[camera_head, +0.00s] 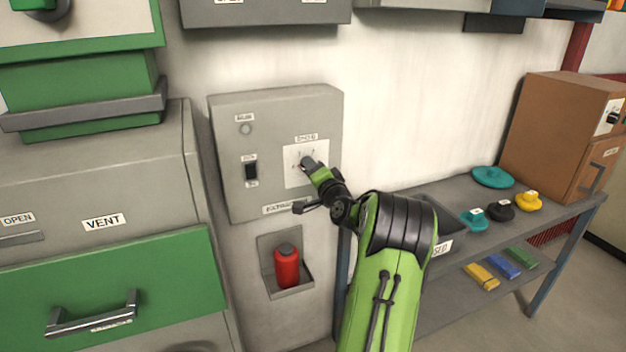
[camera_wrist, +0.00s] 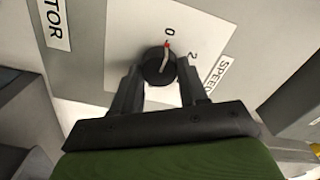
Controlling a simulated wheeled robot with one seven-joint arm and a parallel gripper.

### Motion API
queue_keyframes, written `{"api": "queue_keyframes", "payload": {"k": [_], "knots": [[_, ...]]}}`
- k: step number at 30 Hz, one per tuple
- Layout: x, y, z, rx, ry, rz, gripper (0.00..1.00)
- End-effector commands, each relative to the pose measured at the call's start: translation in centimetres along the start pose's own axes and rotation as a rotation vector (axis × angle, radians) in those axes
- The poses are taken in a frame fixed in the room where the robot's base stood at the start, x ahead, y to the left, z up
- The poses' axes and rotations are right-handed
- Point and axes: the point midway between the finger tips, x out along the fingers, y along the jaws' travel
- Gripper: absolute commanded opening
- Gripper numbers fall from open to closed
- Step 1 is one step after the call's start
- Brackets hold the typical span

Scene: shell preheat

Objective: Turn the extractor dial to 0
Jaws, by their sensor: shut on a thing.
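The extractor dial (camera_wrist: 157,64) is a round black knob with a pale pointer line and a red mark at its tip. In the wrist view the pointer lies towards the printed 0 (camera_wrist: 169,31), and the 2 (camera_wrist: 193,54) is off to the right. My gripper (camera_wrist: 158,74) has one finger on each side of the knob and is shut on it. In the head view my gripper (camera_head: 308,164) is at the white dial plate (camera_head: 310,178) on the grey extractor box (camera_head: 270,110) and hides most of the dial.
A black rocker switch (camera_head: 251,171) and a small round lamp (camera_head: 245,129) are left of the dial plate. A red bottle (camera_head: 286,266) stands in a holder below. A shelf (camera_head: 455,190) with coloured pieces is at the right. A green drawer (camera_head: 120,285) is at the left.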

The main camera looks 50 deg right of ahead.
Motion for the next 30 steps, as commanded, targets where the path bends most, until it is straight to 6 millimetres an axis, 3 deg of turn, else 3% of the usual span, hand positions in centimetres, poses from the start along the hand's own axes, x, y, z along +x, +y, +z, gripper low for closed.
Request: {"api": "queue_keyframes", "payload": {"k": [20, 21, 26, 30], "knots": [[0.02, -0.03, 0.06, -0.065, -0.003, 0.001, 0.12], [0.02, -0.04, 0.07, -0.065, -0.003, 0.001, 0.44], [0.02, -0.02, 0.05, -0.064, -0.002, 0.001, 0.68], [0.01, -0.01, 0.04, -0.064, -0.002, 0.001, 0.68]]}}
